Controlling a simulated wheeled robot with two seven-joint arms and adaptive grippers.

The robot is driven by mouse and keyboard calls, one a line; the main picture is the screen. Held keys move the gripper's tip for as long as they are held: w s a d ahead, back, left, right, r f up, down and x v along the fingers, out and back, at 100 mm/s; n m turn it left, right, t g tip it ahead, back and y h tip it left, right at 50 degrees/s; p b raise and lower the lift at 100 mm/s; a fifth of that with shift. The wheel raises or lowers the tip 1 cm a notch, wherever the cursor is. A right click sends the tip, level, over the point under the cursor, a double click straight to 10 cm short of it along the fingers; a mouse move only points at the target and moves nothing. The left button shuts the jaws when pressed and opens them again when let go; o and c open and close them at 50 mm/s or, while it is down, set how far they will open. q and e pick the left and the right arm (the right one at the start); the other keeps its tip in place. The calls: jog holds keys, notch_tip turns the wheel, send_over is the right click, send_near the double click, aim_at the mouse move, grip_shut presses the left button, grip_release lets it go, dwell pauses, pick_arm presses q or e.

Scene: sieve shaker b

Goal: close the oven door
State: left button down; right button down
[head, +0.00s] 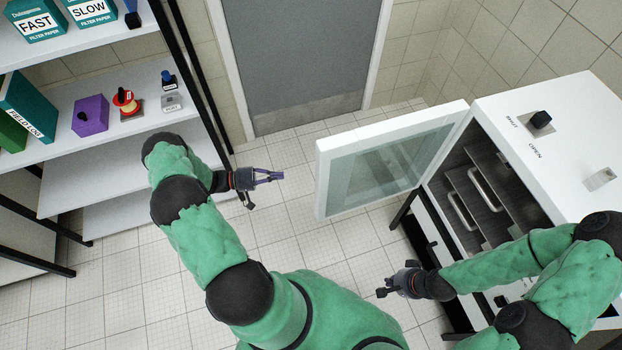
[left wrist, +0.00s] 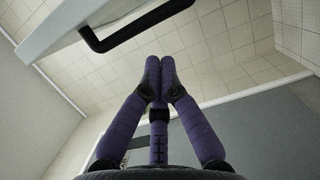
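The white oven (head: 575,160) stands at the right of the head view. Its door (head: 322,185), a white frame around a glass pane, is swung wide open towards the left. My left gripper (head: 276,177) is in the air to the left of the door's free edge, apart from it and empty. In the left wrist view its purple fingers (left wrist: 160,75) meet at the tips. That view also shows the door's white edge (left wrist: 62,28) and a black bar handle (left wrist: 140,25) beyond the fingers. My right gripper (head: 386,291) is below the door, in front of the oven; its fingers are too small to read.
Inside the oven are dark shelves (head: 480,195) with pale handles. A shelf unit (head: 100,145) with boxes and stamps stands at the left, close to my left arm. A grey room door (head: 305,60) is behind. Tiled floor (head: 270,225) is clear between shelf and oven.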

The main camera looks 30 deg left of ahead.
pick_arm(q)
jog(key=w+d, duration=0.3)
jog(key=d, duration=0.7)
jog(key=shift+d+b, duration=0.35)
jog(key=shift+d, duration=0.05)
